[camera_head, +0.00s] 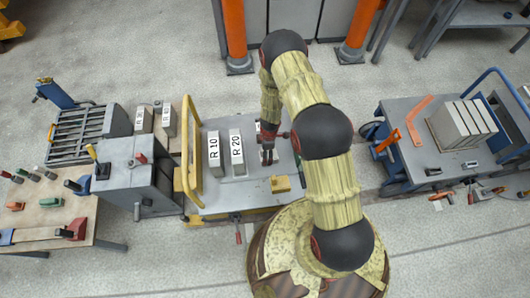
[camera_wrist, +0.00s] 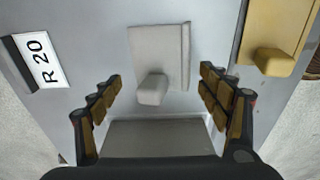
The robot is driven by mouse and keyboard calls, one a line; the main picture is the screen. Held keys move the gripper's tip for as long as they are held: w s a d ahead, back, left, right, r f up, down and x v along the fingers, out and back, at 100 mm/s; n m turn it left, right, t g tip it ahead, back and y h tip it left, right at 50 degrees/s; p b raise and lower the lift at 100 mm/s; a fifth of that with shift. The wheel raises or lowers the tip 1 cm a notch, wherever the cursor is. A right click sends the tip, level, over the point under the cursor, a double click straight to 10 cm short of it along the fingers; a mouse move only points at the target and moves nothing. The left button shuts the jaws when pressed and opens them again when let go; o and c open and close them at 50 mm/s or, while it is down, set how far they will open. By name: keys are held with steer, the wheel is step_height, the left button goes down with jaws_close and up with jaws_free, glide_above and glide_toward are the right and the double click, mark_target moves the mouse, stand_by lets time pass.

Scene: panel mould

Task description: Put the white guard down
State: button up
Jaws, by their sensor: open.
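The white guard (camera_wrist: 160,50), a pale flat plate with a raised edge on its right and a rounded knob, lies on the grey table top (camera_wrist: 205,85) in the wrist view. Its knob points down the picture, toward my gripper. My gripper (camera_wrist: 158,88) is open, with one finger on each side of the knob and clear space between fingers and knob. No finger touches the guard. In the head view my gripper (camera_head: 267,157) is over the middle of the table (camera_head: 225,205), and the arm partly hides what is under it.
Two grey blocks marked R 10 (camera_head: 214,155) and R 20 (camera_head: 237,154) stand left of my gripper. A yellow piece with a knob (camera_head: 280,184) lies just below it in the head view. A grey block (camera_wrist: 158,135) shows between the finger bases. A yellow rail (camera_head: 188,150) edges the table's left.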

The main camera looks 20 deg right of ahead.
step_height(320, 180, up, 46)
steer(key=w+a+m+t+p, duration=0.2)
steer(key=m+t+p, duration=0.1)
steer(key=m+p, duration=0.25)
steer(key=s+r+m+t, duration=0.1)
steer(key=s+r+m, duration=0.2)
steer(key=s+r, duration=0.35)
steer(key=s+r+m, duration=0.2)
steer(key=s+r, duration=0.2)
steer(key=r, duration=0.6)
steer(key=s+d+r+m, duration=0.1)
steer(key=s+r+m, duration=0.1)
steer(key=s, duration=0.5)
steer(key=s+d+r+m+t, duration=0.1)
steer(key=s+r+m, duration=0.2)
steer(key=s, duration=0.4)
steer(key=shift+r+t+h, duration=0.3)
steer(key=shift+r+h, duration=0.1)
steer(key=shift+r, duration=0.5)
